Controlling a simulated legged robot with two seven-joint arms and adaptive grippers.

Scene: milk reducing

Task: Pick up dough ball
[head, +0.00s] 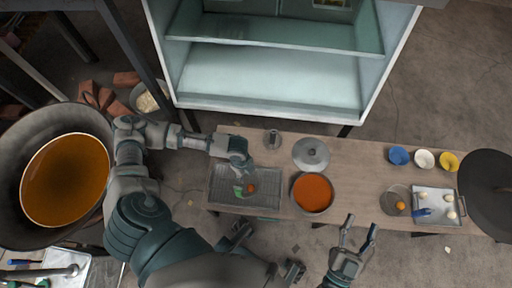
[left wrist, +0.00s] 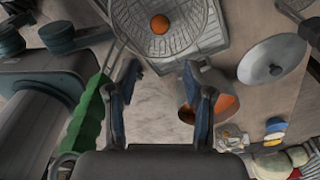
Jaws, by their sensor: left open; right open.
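Pale dough balls (head: 449,198) lie on a light tray (head: 430,190) at the right end of the table; they also show small in the left wrist view (left wrist: 298,155). An orange ball (head: 401,205) sits in a round strainer beside that tray. Another orange ball (head: 251,188) lies at the left rack, and shows in the left wrist view (left wrist: 159,24) on a round mesh. My left gripper (head: 243,172) is open and empty over that rack, beside this ball; its spread fingers show in the left wrist view (left wrist: 160,76). My right gripper (head: 359,228) is open and empty, in front of the table between pot and tray.
A wire rack (head: 217,188) with a green item is at the table's left. A pot of orange liquid (head: 313,193) and a lid (head: 311,153) stand mid-table. Blue, white and yellow bowls (head: 424,159) are behind the tray. Dark round pans flank both sides. Bare table lies between pot and strainer.

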